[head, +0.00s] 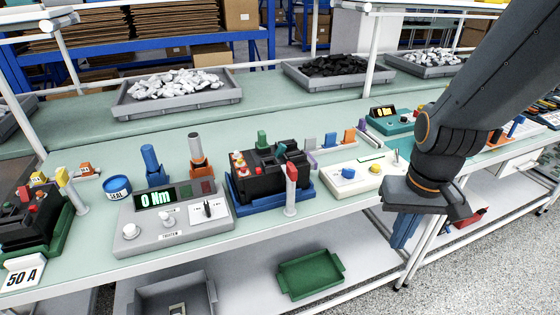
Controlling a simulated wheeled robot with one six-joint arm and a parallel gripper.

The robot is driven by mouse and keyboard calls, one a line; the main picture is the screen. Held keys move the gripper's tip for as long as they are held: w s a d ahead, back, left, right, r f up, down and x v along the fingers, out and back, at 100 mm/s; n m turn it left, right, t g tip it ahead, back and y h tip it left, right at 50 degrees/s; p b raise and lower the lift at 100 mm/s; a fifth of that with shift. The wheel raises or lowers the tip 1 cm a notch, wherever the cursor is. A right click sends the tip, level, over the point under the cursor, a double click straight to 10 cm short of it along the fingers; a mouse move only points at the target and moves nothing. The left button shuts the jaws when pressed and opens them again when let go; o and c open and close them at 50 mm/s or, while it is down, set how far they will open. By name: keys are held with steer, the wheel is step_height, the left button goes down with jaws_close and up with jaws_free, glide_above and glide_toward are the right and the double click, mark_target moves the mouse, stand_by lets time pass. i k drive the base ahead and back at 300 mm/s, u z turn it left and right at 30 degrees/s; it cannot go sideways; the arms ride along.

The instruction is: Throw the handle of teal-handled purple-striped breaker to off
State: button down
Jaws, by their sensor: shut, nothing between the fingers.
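A black breaker (262,184) sits in a blue cradle (243,203) on the bench, left of my gripper. A small teal piece (281,149) shows at its top rear and may be its handle; its position is too small to read. I cannot make out a purple stripe on it. Another black breaker (20,222) in a green cradle stands at the far left, partly cut off. My gripper (403,236) hangs at the bench's front edge, right of the black breaker and apart from it. Its blue fingers point down and are shut, with nothing seen between them.
A grey test unit (150,235) reading "0 Nm" stands left of the black breaker, and a white box (357,184) right of it. A red-topped post (291,190) stands in front of the breaker. A green tray (311,274) lies on the lower shelf.

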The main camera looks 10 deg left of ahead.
mark_target(281, 149)
steer(key=k, duration=0.5)
steer(key=z, duration=1.15)
steer(key=i, duration=0.85)
steer(key=u, duration=2.1)
steer(key=i, duration=0.5)
steer(key=z, duration=0.05)
